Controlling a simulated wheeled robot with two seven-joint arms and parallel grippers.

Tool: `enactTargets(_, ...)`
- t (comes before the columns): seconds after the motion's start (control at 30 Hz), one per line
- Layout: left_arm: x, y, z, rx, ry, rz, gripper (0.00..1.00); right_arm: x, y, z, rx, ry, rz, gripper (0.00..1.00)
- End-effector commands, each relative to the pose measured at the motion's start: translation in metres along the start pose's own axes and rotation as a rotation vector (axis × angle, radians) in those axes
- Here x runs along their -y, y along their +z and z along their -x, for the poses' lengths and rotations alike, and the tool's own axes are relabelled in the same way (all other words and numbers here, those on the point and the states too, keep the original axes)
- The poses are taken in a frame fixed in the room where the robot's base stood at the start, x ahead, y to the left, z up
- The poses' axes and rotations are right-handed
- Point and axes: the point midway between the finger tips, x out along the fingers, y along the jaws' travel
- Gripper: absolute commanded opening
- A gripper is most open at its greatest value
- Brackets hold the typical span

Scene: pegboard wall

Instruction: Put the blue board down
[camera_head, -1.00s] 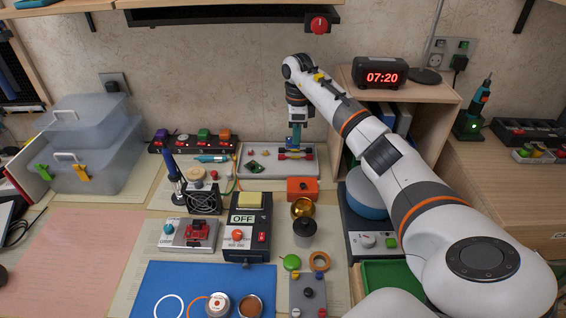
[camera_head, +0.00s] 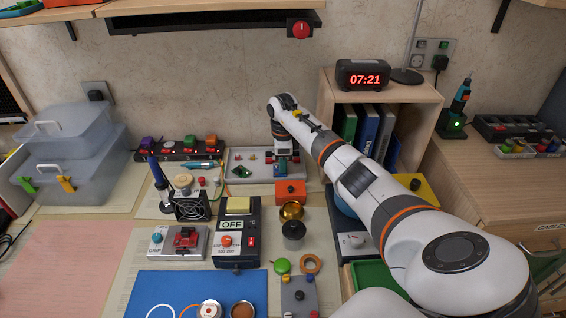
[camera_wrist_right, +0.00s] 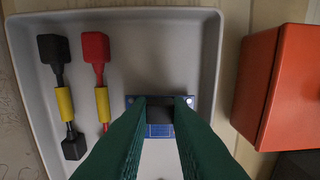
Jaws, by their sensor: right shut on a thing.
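My right gripper (camera_head: 286,170) points down over the right end of a shallow grey tray (camera_head: 232,156) by the wall. In the right wrist view its dark green fingers (camera_wrist_right: 160,112) are shut on a small blue board (camera_wrist_right: 158,131) with a black part on it. The fingers cover much of the board. The board is over the tray's grey floor, which the wrist view shows with its pale rim (camera_wrist_right: 215,75). I cannot tell whether it touches the floor. My left gripper is not in view.
A black lead (camera_wrist_right: 61,95) and a red lead (camera_wrist_right: 100,85) with yellow sleeves lie in the tray beside the fingers. A small green board (camera_head: 242,171) lies in the tray's left part. An orange box (camera_head: 290,193) stands just outside the tray.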

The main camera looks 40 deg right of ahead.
Motion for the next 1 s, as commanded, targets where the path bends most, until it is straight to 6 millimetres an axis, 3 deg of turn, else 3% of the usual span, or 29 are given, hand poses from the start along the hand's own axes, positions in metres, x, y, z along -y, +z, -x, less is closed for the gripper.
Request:
enactTargets(0.07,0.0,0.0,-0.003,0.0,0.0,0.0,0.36,0.0,0.0,-0.004,0.001,0.0,0.0,0.0)
enactTargets(0.1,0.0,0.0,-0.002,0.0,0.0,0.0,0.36,0.0,0.0,-0.002,0.0,0.0,-0.001,0.24)
enactTargets(0.2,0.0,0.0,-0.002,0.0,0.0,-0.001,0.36,0.0,0.0,-0.002,0.0,0.0,0.0,0.39)
enactTargets(0.6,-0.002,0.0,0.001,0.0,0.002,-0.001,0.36,-0.001,0.0,0.007,-0.001,0.003,0.0,0.39)
enactTargets(1.0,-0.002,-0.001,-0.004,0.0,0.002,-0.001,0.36,-0.001,0.0,0.088,-0.001,0.004,0.0,0.39)
